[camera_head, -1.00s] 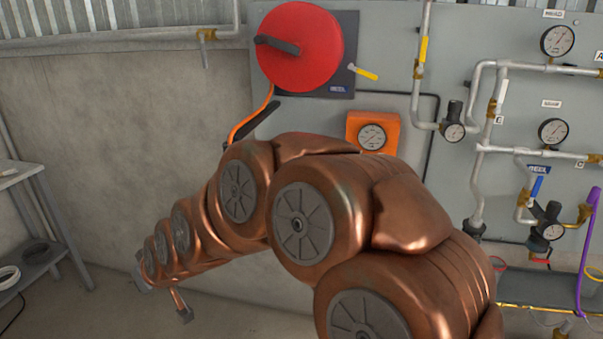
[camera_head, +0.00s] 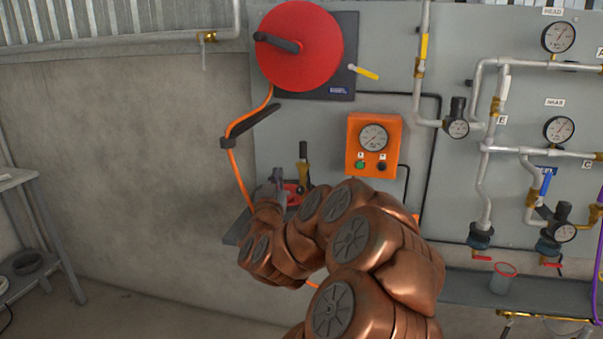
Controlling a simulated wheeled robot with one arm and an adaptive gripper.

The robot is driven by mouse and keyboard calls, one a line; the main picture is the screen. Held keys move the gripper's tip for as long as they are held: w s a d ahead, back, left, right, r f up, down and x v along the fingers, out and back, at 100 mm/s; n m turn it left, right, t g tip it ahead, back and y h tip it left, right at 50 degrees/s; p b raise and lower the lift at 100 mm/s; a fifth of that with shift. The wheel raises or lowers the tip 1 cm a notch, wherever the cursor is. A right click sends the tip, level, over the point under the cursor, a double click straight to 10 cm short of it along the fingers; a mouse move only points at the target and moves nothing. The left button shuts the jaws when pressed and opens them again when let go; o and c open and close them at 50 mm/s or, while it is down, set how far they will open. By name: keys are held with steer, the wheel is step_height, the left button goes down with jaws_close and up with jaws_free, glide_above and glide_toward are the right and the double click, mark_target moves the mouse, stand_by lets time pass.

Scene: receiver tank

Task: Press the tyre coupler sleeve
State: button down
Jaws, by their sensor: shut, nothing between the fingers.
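My gripper (camera_head: 277,177) is small and dark grey at the end of my copper arm, just left of the picture's middle. It looks shut and empty. Just to its right stands an upright tool with a black handle and a brass-coloured body (camera_head: 304,171). A red part (camera_head: 292,194) shows behind and beside my gripper. I cannot tell whether my gripper touches either of them. I cannot make out the tyre coupler sleeve for certain; my arm hides part of this area.
A red hose reel (camera_head: 300,48) hangs above, with an orange hose (camera_head: 236,165) running down through a dark bracket. An orange gauge box (camera_head: 375,146) is on the panel. Pipes and gauges (camera_head: 559,130) fill the right. A grey ledge (camera_head: 236,232) lies behind my arm.

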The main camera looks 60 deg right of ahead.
mark_target(303, 160)
steer(key=s+d+m+g, duration=0.1)
steer(key=s+d+g+h, duration=0.1)
steer(key=s, duration=0.1)
steer(key=shift+s+d+m+g+h, duration=0.25)
steer(key=shift+m+g+h, duration=0.05)
steer(key=shift+m, duration=0.1)
steer(key=p+x, duration=0.2)
steer(key=x, duration=0.8)
steer(key=shift+w+p, duration=0.1)
steer(key=shift+p, duration=0.2)
steer(key=shift+f, duration=1.95)
steer(key=shift+f, duration=0.15)
